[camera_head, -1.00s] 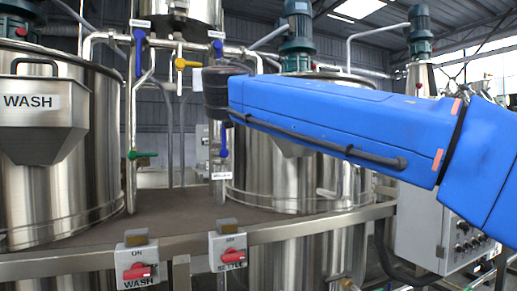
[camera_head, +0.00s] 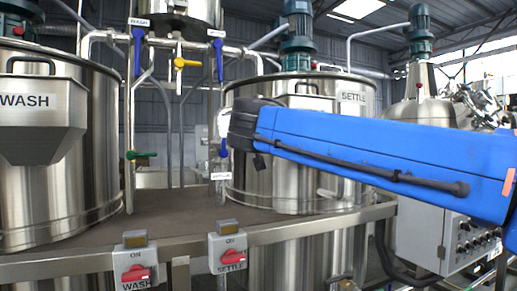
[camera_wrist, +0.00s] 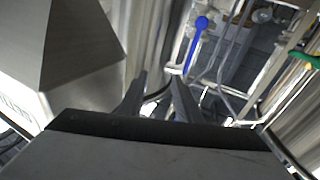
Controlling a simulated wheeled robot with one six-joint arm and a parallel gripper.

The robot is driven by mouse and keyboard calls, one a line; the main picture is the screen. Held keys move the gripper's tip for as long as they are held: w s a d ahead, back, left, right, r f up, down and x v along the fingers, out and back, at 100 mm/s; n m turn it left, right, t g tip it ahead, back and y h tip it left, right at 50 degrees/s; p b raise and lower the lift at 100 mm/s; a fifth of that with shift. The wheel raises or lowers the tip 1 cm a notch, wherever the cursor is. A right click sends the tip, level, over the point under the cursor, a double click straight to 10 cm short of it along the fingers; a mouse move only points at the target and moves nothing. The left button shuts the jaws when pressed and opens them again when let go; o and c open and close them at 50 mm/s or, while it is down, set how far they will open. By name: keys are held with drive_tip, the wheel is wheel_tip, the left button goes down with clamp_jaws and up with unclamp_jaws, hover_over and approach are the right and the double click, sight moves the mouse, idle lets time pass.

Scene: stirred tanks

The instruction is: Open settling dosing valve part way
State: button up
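The upper right blue valve lever (camera_head: 218,60) hangs nearly upright under a small label too small to read, probably the settling dosing valve. A lower blue handle (camera_head: 223,149) shows beside my wrist, partly hidden. The settle tank (camera_head: 352,130) stands behind my blue arm. In the wrist view, my gripper (camera_wrist: 159,77) has two dark fingers apart with nothing between them. A blue lever with a round end (camera_wrist: 195,45) is beyond the right finger, apart from it. I cannot tell which blue valve this is. In the head view my fingers are hidden.
The wash valve's blue lever (camera_head: 138,52), a yellow valve (camera_head: 181,62) and a green valve (camera_head: 141,155) are on the pipes to the left. A steel hopper (camera_wrist: 85,60) is close on the wrist view's left. Two red switches (camera_head: 136,273) (camera_head: 232,257) line the front rail.

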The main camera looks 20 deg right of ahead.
wheel_tip(320, 180, down, 7)
drive_tip(key=s+d+g, duration=0.1)
drive_tip(key=d, duration=0.1)
drive_tip(key=shift+s+d+r+g, duration=0.2)
drive_tip(key=shift+d+g, duration=0.1)
drive_tip(key=shift+g, duration=0.1)
drive_tip(key=shift+c, duration=0.4)
